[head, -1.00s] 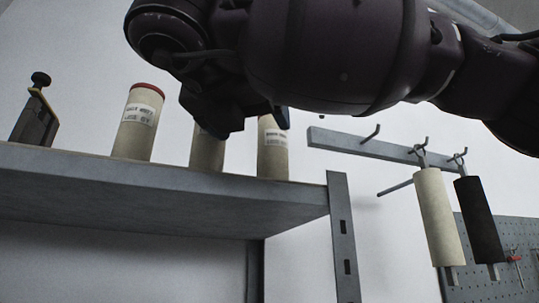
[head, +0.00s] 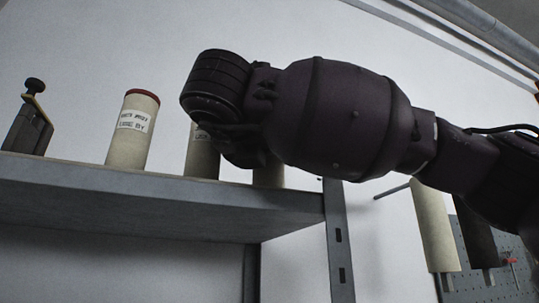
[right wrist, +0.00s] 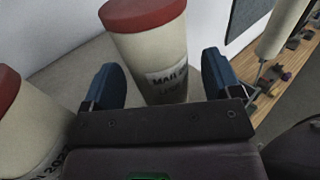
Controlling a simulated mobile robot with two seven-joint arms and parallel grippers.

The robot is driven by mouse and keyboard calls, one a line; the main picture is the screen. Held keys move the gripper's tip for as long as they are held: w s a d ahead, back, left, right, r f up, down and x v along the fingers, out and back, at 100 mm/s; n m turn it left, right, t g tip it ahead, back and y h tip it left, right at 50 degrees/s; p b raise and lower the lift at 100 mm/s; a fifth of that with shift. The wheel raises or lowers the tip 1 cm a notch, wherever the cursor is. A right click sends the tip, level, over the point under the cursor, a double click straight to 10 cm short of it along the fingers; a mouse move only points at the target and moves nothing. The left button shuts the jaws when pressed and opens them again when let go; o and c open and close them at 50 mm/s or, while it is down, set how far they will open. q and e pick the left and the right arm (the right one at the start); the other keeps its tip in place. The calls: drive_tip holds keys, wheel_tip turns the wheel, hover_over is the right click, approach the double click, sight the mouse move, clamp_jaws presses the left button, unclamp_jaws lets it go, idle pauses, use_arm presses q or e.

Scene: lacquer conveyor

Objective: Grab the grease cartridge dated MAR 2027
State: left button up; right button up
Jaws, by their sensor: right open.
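Three cream cartridges stand upright on the shelf in the head view: a red-capped left one (head: 132,133), a middle one (head: 202,158) and a right one (head: 268,176). The last two are partly hidden by my right arm. In the right wrist view, a red-capped cartridge (right wrist: 150,50) stands between the fingers of my open right gripper (right wrist: 162,78); it appears to be the right one. Its label begins "MAR 20"; the rest is unclear. Another cartridge (right wrist: 25,120) is left of the fingers, its label partly cut off. My left gripper is out of view.
The grey shelf (head: 150,205) has a metal upright (head: 339,240) at its right end. A dark clamp-like tool (head: 28,125) stands at the left. A cream roller (head: 433,225) and a black roller (head: 473,235) hang at the right by a pegboard (head: 515,250).

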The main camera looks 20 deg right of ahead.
drive_tip(key=shift+w+d, duration=0.4)
drive_tip(key=shift+w, duration=0.15)
drive_tip(key=c, duration=1.2)
